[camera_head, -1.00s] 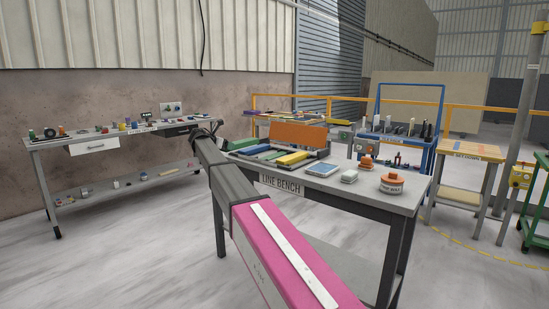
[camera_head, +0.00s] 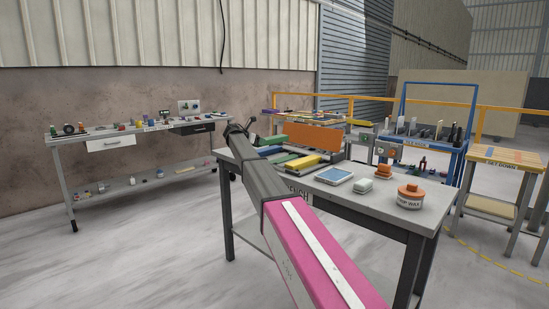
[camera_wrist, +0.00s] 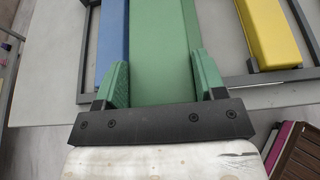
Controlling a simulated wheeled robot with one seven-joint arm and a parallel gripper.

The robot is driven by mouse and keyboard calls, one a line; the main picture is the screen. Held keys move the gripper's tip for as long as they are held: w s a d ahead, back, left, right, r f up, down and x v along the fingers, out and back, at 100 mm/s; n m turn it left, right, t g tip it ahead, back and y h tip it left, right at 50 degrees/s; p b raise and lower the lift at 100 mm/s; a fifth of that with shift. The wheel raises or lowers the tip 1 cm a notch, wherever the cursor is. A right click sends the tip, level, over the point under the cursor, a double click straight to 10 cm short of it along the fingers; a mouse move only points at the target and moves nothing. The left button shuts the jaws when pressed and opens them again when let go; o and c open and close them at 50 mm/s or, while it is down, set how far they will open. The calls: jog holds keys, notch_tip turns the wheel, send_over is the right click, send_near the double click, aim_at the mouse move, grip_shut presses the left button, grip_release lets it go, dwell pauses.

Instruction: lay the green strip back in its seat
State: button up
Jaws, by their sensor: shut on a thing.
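In the wrist view my gripper (camera_wrist: 158,62) is shut on the green strip (camera_wrist: 160,40), with one finger on each side of it. The strip runs up out of the top of the picture, so its far end is hidden. It lies between a blue strip (camera_wrist: 112,45) on the left and a yellow strip (camera_wrist: 268,35) on the right. Below it is a grey-framed rack (camera_wrist: 235,80). I cannot tell whether the strip touches the rack. In the head view the rack area is on the bench (camera_head: 385,205), partly behind my arm, and the yellow strip (camera_head: 303,160) shows there.
An orange panel (camera_head: 313,137) stands behind the strips. A blue tray (camera_head: 334,175), a white block (camera_head: 363,186) and an orange-lidded wax tub (camera_head: 410,197) stand to the right on the bench. A second bench (camera_head: 130,131) with small items is at the left wall.

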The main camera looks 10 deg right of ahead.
jog(key=d+f, duration=0.1)
jog(key=d, duration=0.1)
jog(key=d+f, duration=0.1)
jog(key=d, duration=0.1)
jog(key=d+f, duration=0.2)
jog(key=d, duration=0.1)
jog(key=shift+w+f, duration=0.1)
jog(key=shift+w, duration=0.05)
jog(key=shift+d+f, duration=0.1)
jog(key=shift+f, duration=1.9)
jog(key=shift+f, duration=0.6)
jog(key=o, duration=1.2)
jog(key=shift+f, duration=0.1)
jog(key=shift+r, duration=0.2)
jog(key=v, duration=0.8)
jog(key=r+v, duration=0.1)
jog(key=v, duration=0.3)
